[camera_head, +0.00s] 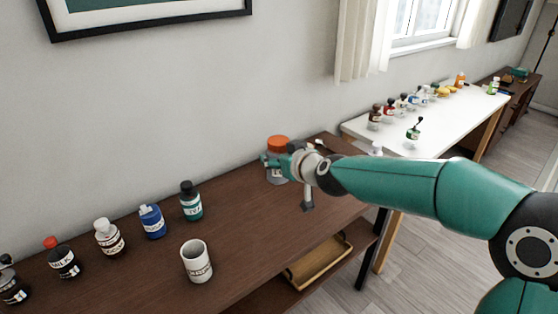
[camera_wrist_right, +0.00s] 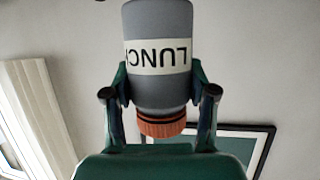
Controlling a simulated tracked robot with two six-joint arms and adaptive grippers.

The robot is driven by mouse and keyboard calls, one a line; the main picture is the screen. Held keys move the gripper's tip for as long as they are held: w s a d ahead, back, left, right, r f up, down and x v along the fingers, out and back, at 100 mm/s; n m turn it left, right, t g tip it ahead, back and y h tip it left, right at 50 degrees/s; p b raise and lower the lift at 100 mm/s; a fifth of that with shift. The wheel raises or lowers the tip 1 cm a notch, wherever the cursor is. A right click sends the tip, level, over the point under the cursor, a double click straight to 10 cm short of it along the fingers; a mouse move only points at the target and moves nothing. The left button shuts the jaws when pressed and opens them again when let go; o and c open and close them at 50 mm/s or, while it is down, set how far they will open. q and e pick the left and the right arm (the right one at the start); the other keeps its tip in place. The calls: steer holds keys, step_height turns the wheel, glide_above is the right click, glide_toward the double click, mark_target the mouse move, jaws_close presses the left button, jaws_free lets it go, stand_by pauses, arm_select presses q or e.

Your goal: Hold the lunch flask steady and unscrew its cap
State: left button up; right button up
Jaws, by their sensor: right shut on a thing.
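The lunch flask (camera_head: 279,174) is grey with an orange cap (camera_head: 278,143) and shows upright at the far end of the brown table. I cannot tell whether its base touches the tabletop. My right gripper (camera_head: 271,161) reaches it from the right and is shut on the grey body, below the cap. In the right wrist view the flask (camera_wrist_right: 160,20) appears upside down, with its white "LUNCH" label between the fingers and the cap (camera_wrist_right: 162,127) towards the palm side of the picture. The cap sits on the flask. My left gripper is not in view.
The brown table (camera_head: 130,285) carries a white mug (camera_head: 196,262), a green bottle (camera_head: 191,201), a blue bottle (camera_head: 152,222) and several others at left. A tray (camera_head: 318,264) lies on the shelf below. A white table (camera_head: 445,135) with small bottles stands behind right.

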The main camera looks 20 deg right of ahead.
steer(key=shift+r, duration=0.35)
steer(key=o, duration=0.7)
jaws_close()
